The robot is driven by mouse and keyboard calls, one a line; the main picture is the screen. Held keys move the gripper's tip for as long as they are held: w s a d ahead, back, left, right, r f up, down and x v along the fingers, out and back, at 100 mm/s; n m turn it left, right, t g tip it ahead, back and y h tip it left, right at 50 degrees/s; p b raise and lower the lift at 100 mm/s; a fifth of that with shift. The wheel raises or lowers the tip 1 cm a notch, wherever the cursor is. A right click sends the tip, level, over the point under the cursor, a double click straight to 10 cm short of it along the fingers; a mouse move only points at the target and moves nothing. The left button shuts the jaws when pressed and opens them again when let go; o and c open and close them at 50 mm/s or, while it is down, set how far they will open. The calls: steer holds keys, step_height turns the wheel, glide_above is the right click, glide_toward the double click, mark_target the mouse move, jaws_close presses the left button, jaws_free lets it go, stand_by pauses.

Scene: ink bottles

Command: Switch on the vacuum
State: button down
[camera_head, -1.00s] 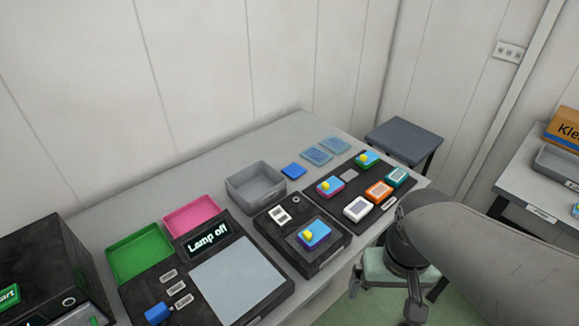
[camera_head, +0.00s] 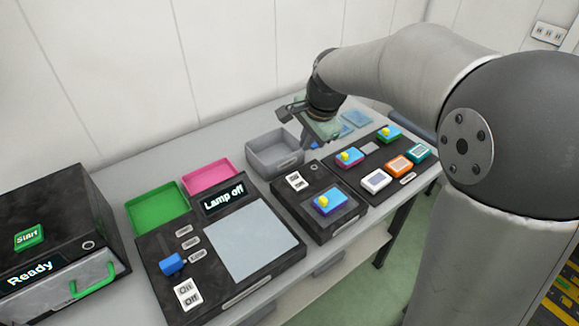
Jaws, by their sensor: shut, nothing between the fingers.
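A small black box (camera_head: 350,212) stands at mid-table with a white two-part switch (camera_head: 297,181) on its top left. A blue block with a yellow knob (camera_head: 328,202) sits on the same box. The lettering on this switch is too small to read, so I cannot tell for sure that it is the vacuum's. My gripper (camera_head: 309,138) is above the back of the table, behind the switch and beside the grey bin, apart from the switch. It is shut and appears empty; its fingertips are small and partly hidden.
A grey bin (camera_head: 262,166), green tray (camera_head: 158,228) and pink tray (camera_head: 212,191) stand behind. A black "Ready" machine (camera_head: 50,225) is far left. Coloured blocks (camera_head: 398,166) lie right.

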mark_target(293, 176)
steer(key=p+x, duration=0.1)
steer(key=x, duration=1.3)
steer(key=shift+w+a+p, duration=0.1)
steer(key=shift+a+p, duration=0.05)
steer(key=shift+p, duration=0.5)
steer(key=shift+f, duration=0.25)
steer(key=shift+r, duration=0.1)
steer(key=shift+b, duration=0.3)
